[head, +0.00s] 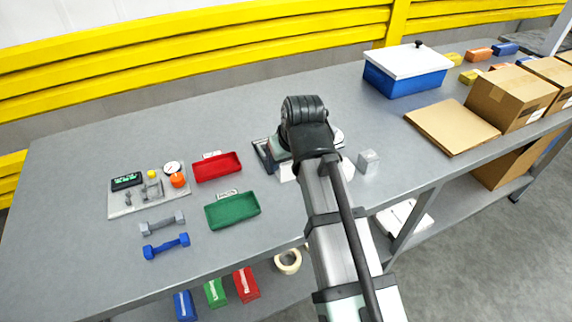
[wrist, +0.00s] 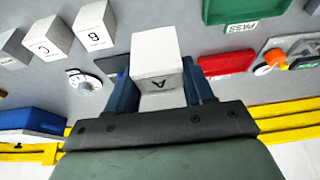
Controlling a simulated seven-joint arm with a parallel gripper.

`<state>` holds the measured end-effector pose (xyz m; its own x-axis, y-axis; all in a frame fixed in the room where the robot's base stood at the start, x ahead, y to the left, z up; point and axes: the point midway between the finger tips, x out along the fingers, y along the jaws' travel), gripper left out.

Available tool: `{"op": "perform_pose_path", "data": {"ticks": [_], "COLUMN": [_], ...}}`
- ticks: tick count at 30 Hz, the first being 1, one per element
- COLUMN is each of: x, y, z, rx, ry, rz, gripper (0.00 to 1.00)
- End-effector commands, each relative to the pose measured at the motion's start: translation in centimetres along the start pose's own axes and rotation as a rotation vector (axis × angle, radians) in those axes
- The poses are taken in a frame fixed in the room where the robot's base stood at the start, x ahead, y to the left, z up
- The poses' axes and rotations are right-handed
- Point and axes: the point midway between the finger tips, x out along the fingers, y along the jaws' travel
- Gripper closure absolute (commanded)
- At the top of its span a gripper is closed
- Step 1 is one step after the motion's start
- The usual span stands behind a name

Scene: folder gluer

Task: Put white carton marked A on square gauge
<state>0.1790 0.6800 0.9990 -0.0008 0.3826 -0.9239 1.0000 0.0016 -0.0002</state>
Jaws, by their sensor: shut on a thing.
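My gripper (wrist: 160,82) is shut on the white carton marked A (wrist: 156,55). One finger is on each side of it, and the letter shows upside down in the wrist view. In the head view my own arm hides the gripper and most of the carton. A dark-edged frame, which looks like the square gauge (head: 262,155), shows just left of my wrist in the head view, mostly hidden. I cannot tell whether the carton touches it.
Other white cartons marked C (wrist: 48,38) and G or 6 (wrist: 94,30) stand nearby, with a round dial (wrist: 86,82). A red tray (head: 218,166) and a green tray (head: 232,210) lie left of my arm. A blue box with a white lid (head: 407,70) stands behind right.

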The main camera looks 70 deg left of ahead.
Motion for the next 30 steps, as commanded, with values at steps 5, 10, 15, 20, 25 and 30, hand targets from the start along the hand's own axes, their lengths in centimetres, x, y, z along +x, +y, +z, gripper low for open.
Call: {"op": "perform_pose_path", "data": {"ticks": [5, 10, 15, 20, 25, 30], "x": [1.8, 4.8, 7.7, 8.7, 8.9, 9.3], "y": [0.1, 0.9, 2.0, 2.8, 3.0, 2.9], "z": [-1.3, -5.5, -10.7, -14.2, -15.0, -14.7], "rx": [-0.003, -0.005, -0.005, -0.002, 0.002, 0.003], "ry": [-0.002, -0.002, -0.001, 0.001, 0.002, 0.002], "rz": [-0.002, -0.004, -0.004, -0.002, -0.001, -0.001], "gripper": [0.76, 0.76, 0.76, 0.76, 0.76, 0.76]}}
